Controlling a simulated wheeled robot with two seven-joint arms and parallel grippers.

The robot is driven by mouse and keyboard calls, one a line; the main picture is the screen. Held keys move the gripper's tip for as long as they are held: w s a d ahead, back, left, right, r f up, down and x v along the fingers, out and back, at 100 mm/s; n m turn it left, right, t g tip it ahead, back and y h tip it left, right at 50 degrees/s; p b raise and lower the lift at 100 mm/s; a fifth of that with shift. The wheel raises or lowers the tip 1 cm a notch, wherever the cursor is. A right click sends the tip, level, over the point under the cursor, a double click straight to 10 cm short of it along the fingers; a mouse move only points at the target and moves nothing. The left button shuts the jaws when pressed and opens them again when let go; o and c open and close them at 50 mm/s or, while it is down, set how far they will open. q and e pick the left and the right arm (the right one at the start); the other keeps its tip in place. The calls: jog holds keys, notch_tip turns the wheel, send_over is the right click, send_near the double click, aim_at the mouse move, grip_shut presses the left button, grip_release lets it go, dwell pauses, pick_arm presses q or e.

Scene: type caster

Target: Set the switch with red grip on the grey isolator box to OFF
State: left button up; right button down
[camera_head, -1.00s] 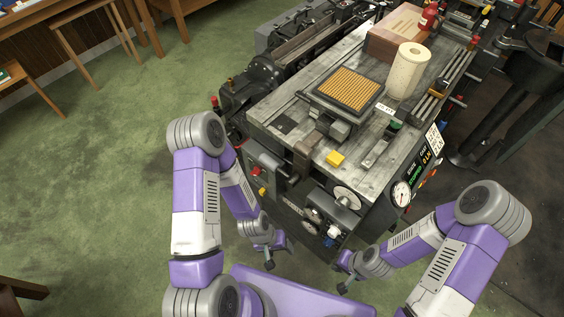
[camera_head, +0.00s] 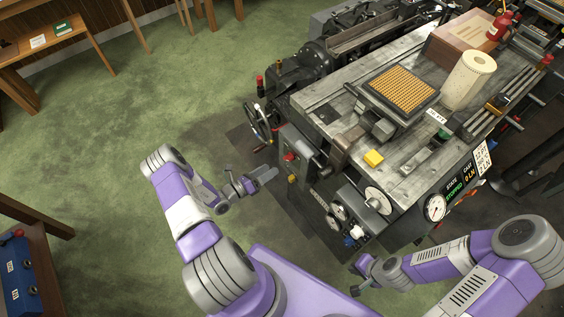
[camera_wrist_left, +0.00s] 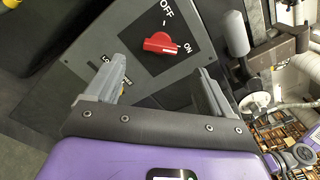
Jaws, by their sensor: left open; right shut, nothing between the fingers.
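The grey isolator box (camera_head: 297,145) is on the near left side of the machine, its red grip (camera_head: 289,156) small in the head view. In the left wrist view the red grip (camera_wrist_left: 160,43) lies on the box's grey panel (camera_wrist_left: 100,50). It lies nearly level in the picture, pointing towards the ON mark (camera_wrist_left: 188,47); the OFF mark (camera_wrist_left: 165,12) is above it. My left gripper (camera_head: 268,178) is open and empty, apart from the grip, which shows beyond and between its fingers (camera_wrist_left: 160,87). My right gripper (camera_head: 357,278) is shut and empty, low beside the machine.
A dial gauge (camera_head: 434,208) is on the machine's front. Green floor (camera_head: 120,120) at left is clear.

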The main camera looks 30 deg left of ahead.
aim_at(286, 160)
pick_arm(q)
jog(key=x, duration=0.7)
jog(key=shift+w+b, duration=0.1)
jog(key=shift+b, duration=0.3)
jog(key=c, duration=1.1)
jog(key=shift+o, duration=0.2)
